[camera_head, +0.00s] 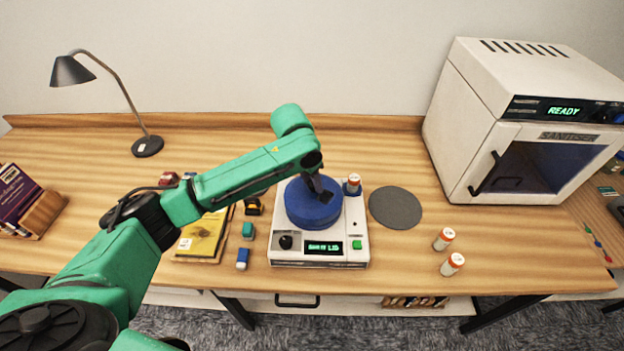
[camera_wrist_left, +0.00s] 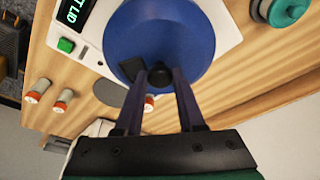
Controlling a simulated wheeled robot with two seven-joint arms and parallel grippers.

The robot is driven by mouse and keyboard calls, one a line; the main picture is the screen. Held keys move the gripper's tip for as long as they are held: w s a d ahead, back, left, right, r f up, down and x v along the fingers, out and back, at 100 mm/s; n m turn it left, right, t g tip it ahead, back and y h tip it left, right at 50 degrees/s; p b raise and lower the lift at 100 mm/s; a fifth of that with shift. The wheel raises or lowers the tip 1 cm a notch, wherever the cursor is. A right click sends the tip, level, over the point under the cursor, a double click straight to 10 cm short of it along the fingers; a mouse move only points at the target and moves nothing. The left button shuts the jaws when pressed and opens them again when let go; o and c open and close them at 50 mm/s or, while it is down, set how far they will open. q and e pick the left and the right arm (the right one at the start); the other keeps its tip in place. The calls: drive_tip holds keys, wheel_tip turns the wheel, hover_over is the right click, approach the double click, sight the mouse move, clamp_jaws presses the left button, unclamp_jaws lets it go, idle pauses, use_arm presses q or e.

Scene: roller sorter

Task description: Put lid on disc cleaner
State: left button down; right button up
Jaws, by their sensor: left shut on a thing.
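The disc cleaner (camera_head: 279,256) is a white box on the desk with a black knob, a green button and a lit display whose text ends in "LID". The round blue lid (camera_head: 298,212) is over its top; I cannot tell whether it is fully seated. My left gripper (camera_head: 322,194) reaches down to the lid from above. In the left wrist view, the fingers (camera_wrist_left: 160,78) are shut on the lid's small dark knob, with the blue lid (camera_wrist_left: 150,35) beyond them. The arm and fingers hide part of the lid. My right gripper does not show.
A small orange-and-white bottle (camera_head: 353,182) is at the cleaner's back right. A grey round mat (camera_head: 395,208) and two bottles (camera_head: 444,239) are to the right. A white sanitizer box (camera_head: 476,120) stands at the back right. Small blocks (camera_head: 242,259) and a yellow book (camera_head: 203,236) lie left.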

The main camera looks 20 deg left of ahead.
use_arm(q)
unclamp_jaws()
idle(0.4)
drive_tip(key=shift+r, duration=0.1)
wheel_tip(320, 180, up, 3)
drive_tip(key=p, duration=0.3)
drive_tip(key=shift+r+p, duration=0.3)
drive_tip(key=shift+r, duration=1.65)
clamp_jaws()
drive_tip(key=shift+f, duration=0.1)
drive_tip(key=shift+f+b, duration=1.05)
drive_tip(key=shift+f, duration=2)
